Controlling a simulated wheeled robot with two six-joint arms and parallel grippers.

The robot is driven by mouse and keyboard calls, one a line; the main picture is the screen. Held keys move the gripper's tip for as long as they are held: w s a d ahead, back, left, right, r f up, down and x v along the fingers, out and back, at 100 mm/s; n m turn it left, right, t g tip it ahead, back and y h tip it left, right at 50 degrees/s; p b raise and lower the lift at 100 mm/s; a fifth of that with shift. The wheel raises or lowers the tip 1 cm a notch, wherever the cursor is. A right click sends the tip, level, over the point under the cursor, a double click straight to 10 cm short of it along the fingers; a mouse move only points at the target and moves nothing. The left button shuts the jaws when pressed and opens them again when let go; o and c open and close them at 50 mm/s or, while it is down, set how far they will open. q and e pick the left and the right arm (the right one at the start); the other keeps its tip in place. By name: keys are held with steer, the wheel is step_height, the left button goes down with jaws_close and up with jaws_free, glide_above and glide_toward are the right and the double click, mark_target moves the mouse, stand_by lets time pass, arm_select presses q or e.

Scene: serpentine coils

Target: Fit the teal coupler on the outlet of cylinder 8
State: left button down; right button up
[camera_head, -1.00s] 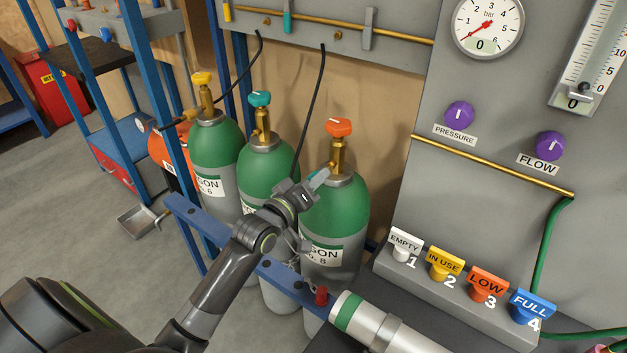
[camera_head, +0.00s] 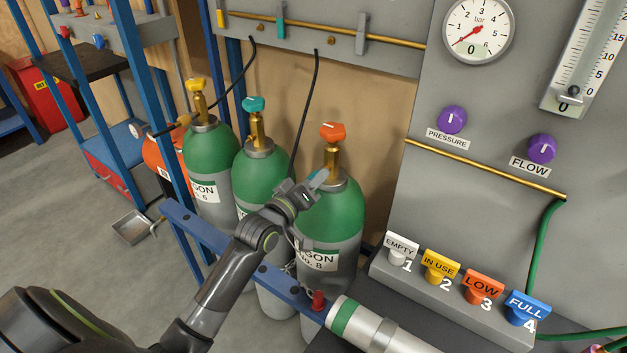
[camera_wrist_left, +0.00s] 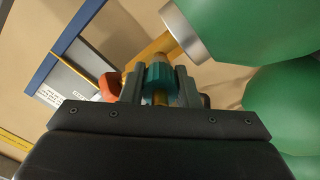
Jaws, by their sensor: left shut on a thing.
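Cylinder 8 (camera_head: 334,211) is green over grey, with an orange handwheel (camera_head: 333,131) on its brass valve (camera_head: 331,156). My left gripper (camera_head: 312,184) is at the left front of the valve, just below the handwheel. It is shut on the teal coupler (camera_wrist_left: 160,78), which sits between the fingers in the left wrist view; only a pale teal bit shows in the head view. In the wrist view, the brass valve (camera_wrist_left: 163,44) lies right behind the coupler. I cannot tell whether they touch. The outlet itself is hidden. My right gripper is out of view.
Two more green cylinders stand to the left, one with a teal handwheel (camera_head: 254,104), one with a yellow one (camera_head: 195,84). A blue rail (camera_head: 200,233) runs in front. A black hose (camera_head: 305,105) hangs behind. Labelled tags (camera_head: 440,263) stand at right.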

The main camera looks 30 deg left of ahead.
arm_select(q)
steer(key=shift+w+r, duration=0.1)
steer(key=shift+w, duration=0.05)
steer(key=c, duration=1)
jaws_free()
steer(key=shift+w, duration=0.1)
steer(key=s, duration=0.5)
steer(key=s+a, duration=0.1)
steer(key=s, duration=0.5)
steer(key=s+a, duration=0.1)
steer(key=s, duration=0.5)
steer(key=shift+s+a, duration=0.15)
steer(key=shift+s, duration=0.05)
